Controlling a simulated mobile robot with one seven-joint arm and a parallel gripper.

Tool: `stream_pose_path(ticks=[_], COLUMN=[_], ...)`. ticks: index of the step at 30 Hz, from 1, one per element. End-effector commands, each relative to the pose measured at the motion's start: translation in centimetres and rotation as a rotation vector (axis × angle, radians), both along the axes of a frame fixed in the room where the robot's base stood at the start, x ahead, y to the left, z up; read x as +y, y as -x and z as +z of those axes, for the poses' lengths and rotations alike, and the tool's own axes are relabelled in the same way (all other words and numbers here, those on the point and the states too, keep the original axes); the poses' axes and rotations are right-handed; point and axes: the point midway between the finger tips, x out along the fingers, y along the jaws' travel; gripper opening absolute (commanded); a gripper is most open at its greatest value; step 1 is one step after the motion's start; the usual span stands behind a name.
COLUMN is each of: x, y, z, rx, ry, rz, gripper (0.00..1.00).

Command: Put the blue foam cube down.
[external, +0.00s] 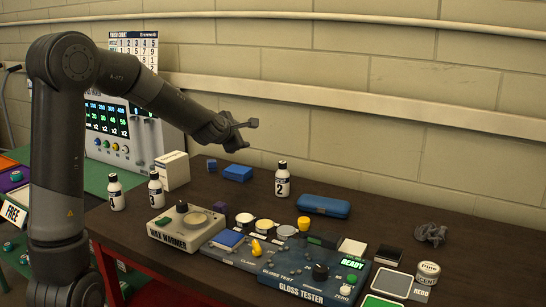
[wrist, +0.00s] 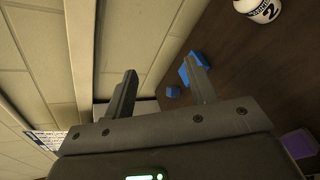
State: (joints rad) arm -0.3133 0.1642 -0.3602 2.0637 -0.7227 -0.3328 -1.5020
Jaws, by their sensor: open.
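A small blue cube (external: 211,164), which looks like the foam cube, sits on the dark table near the wall. Just right of it lies a wider, flat blue block (external: 237,173). My gripper (external: 246,125) is raised above and behind them, open and empty. In the wrist view my gripper's two fingers (wrist: 163,67) stand apart with nothing held between them. The small blue cube (wrist: 172,92) shows beyond them on the table, and the blue block (wrist: 186,72) is partly hidden by the right finger.
White bottle 2 (external: 282,180) and a blue case (external: 323,206) stand to the right. A white box (external: 172,170) and two more bottles are to the left. The wax warmer (external: 187,228) and gloss tester (external: 315,270) fill the front. The wall is close behind.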

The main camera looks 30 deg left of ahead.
Motion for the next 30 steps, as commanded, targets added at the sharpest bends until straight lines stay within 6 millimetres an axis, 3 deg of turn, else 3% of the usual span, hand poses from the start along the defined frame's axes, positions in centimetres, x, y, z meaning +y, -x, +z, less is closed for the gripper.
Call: stream_pose_path(ticks=[1,6,12,17,24,30], x=[-1.3,-4.4,-6.0,-5.8,-3.9,-2.6], y=[1.7,7.9,16.5,24.0,34.4,38.7], z=[1.3,3.2,3.8,3.3,1.5,0.3], rx=[0.028,0.145,0.275,0.371,0.490,0.531], ry=[-0.100,-0.451,-0.851,-1.145,-1.484,-1.609], rz=[-0.090,-0.395,-0.738,-1.011,-1.394,-1.572], gripper=[0.52,0.52,0.52,0.52,0.52,0.52])
